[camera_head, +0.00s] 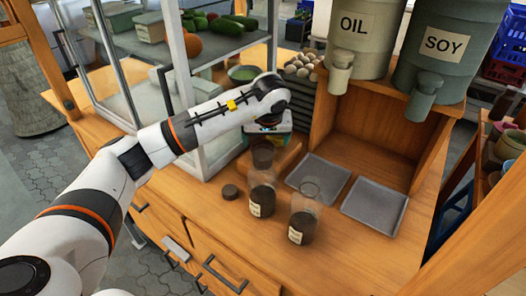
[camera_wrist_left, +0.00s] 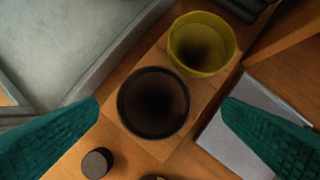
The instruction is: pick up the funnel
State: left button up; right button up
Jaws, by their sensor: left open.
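Two round, funnel-like pieces stand on a wooden block (camera_wrist_left: 120,112) in the left wrist view: a dark brown one (camera_wrist_left: 153,103) and a yellow one (camera_wrist_left: 201,44). Both are dark inside, and I cannot tell for sure which is the funnel. The dark one also shows in the head view (camera_head: 262,154). My left gripper (camera_wrist_left: 161,100) is open, its teal fingers apart on either side of the dark one and not visibly touching it. The yellow one is mostly hidden behind my left arm in the head view. My right gripper is out of view.
Two labelled jars (camera_head: 262,200) (camera_head: 302,228) stand in front of the block, with a small dark lid (camera_head: 230,192) beside them. Two grey trays (camera_head: 319,177) (camera_head: 375,206) lie to the right. A glass cabinet (camera_head: 208,140) stands close on the left. The front right counter is clear.

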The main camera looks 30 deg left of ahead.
pick_arm(q)
jog(key=x, duration=0.3)
jog(key=p+x, duration=0.1)
jog(key=shift+s+a+f, duration=0.25)
jog(key=shift+w+a+f, duration=0.1)
jog(key=shift+w+f, duration=0.1)
jog(key=shift+f, duration=0.15)
jog(key=c, duration=1)
notch_tip(320, 180, up, 10)
jog(key=shift+b, duration=0.45)
jog(key=shift+c, duration=0.3)
notch_tip(320, 180, up, 5)
jog(key=p, duration=0.4)
send_over(263, 146)
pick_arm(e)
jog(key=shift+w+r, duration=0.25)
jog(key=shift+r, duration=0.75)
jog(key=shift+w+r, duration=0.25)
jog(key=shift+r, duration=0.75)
